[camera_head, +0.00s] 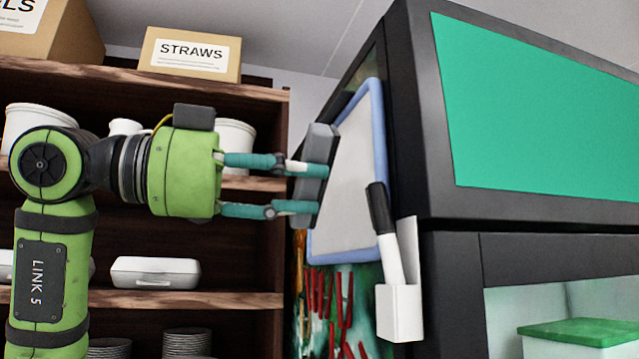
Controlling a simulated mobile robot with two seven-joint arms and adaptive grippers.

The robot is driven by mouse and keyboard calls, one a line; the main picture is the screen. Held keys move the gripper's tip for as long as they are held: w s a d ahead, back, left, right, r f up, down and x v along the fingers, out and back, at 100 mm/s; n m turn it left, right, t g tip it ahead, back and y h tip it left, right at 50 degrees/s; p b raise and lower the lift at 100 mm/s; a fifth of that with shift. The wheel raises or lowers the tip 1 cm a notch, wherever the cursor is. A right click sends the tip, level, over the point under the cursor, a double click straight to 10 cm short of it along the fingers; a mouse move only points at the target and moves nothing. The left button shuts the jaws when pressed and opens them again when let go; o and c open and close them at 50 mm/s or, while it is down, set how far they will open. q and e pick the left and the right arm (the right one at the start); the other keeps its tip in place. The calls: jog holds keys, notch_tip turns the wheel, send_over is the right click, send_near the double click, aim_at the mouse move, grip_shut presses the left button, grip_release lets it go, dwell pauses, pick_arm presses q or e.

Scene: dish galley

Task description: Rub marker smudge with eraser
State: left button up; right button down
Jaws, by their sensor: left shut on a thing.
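A small whiteboard (347,200) with a blue frame hangs on the side of a dark cabinet. My left gripper (297,187) is shut on a dark grey eraser (318,150), which stands upright in front of the board's left part. I cannot tell whether the eraser touches the board. No marker smudge shows on the visible part of the board; the eraser and fingers hide some of its left side. A black-capped white marker (387,230) stands in a white holder (400,312) at the board's lower right. My right gripper is not in view.
Wooden shelves (130,300) behind my left arm hold white tubs, a white clamshell box (155,272), stacked plates and a STRAWS box (190,54). The dark cabinet (440,180) with a green panel fills the right side. Red strips (330,295) show below the board.

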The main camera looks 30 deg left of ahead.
pick_arm(q)
jog(key=shift+s+a, duration=0.15)
jog(key=shift+v, duration=1.6)
